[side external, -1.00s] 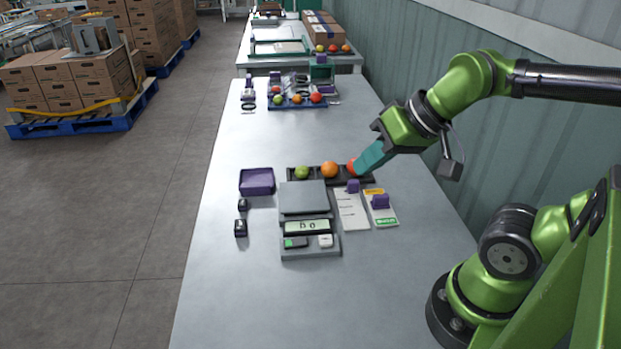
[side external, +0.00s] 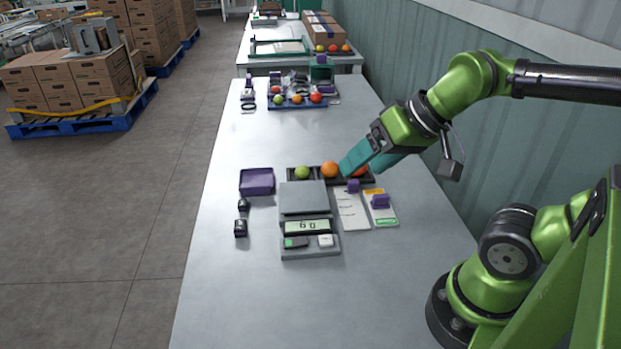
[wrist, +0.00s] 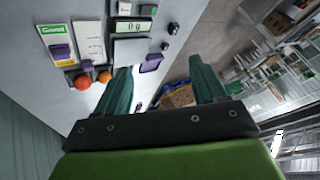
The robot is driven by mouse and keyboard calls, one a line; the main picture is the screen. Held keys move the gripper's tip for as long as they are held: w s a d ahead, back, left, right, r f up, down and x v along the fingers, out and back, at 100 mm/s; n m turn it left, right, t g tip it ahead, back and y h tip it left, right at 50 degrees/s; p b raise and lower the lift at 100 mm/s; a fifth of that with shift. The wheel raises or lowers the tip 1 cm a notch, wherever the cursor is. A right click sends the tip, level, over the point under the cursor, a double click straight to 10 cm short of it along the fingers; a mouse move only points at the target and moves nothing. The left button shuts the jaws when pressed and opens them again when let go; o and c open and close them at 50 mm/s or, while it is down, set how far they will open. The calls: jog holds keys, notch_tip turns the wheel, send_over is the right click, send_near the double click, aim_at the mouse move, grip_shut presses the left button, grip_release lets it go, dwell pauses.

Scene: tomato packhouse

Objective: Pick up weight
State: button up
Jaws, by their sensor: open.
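Two small black weights stand on the table left of the scale in the side view, the larger one (side external: 240,228) nearer and the smaller one (side external: 243,204) farther. Two small dark pieces, likely these weights, also show in the wrist view (wrist: 173,28) (wrist: 164,46). My gripper (side external: 362,167) has teal fingers, spread apart and empty. It is over the right end of the tomato tray, across the scale from the weights and clear of them. In the wrist view the open fingers (wrist: 158,70) point toward the table, with a gap between them.
The grey scale (side external: 304,197) shows 0 g. A purple tray (side external: 257,181) lies left of it. Cards with purple clips (side external: 352,212) lie right. The near table (side external: 262,300) is clear.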

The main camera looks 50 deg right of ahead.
jog(key=n+g+y, duration=0.1)
jog(key=n+g, duration=0.3)
jog(key=n, duration=0.9)
send_over(240, 224)
jog(key=s+d, duration=0.1)
jog(key=d, duration=0.1)
jog(key=f, duration=1.8)
jog(key=shift+s+f, duration=0.2)
jog(key=shift+f, duration=0.15)
jog(key=shift+s+x, duration=0.1)
jog(key=shift+x, duration=1.25)
jog(key=shift+s+x, duration=0.15)
jog(key=shift+x, duration=1.15)
jog(key=shift+a, duration=0.15)
jog(key=shift+c, duration=0.4)
jog(key=c, duration=1.2)
